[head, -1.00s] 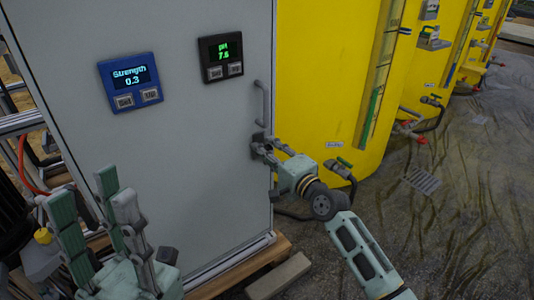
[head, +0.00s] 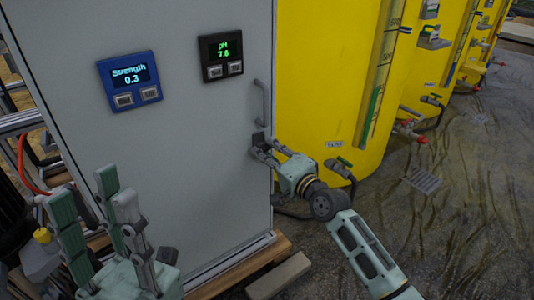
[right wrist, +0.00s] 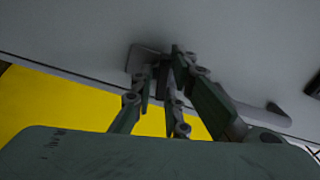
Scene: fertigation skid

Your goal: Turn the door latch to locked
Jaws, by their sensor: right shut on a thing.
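The door latch (head: 258,138) is a small dark fitting near the right edge of the grey cabinet door (head: 190,160), below the bar handle. My right gripper (head: 264,149) reaches it from the right and is shut on it. In the right wrist view, the latch's plate (right wrist: 143,57) shows behind my right fingers (right wrist: 165,68). The fingers hide most of the latch's turning part, so its angle is hard to tell. My left gripper (head: 108,195) is at the lower left in front of the cabinet, fingers up, apart and empty.
A bar handle (head: 261,103) stands out just above the latch. A blue Strength display (head: 130,80) reads 0.3 and a black pH display (head: 221,55) reads 7.6. Yellow tanks (head: 325,80) with valves stand right of the cabinet. The floor at right is mostly clear.

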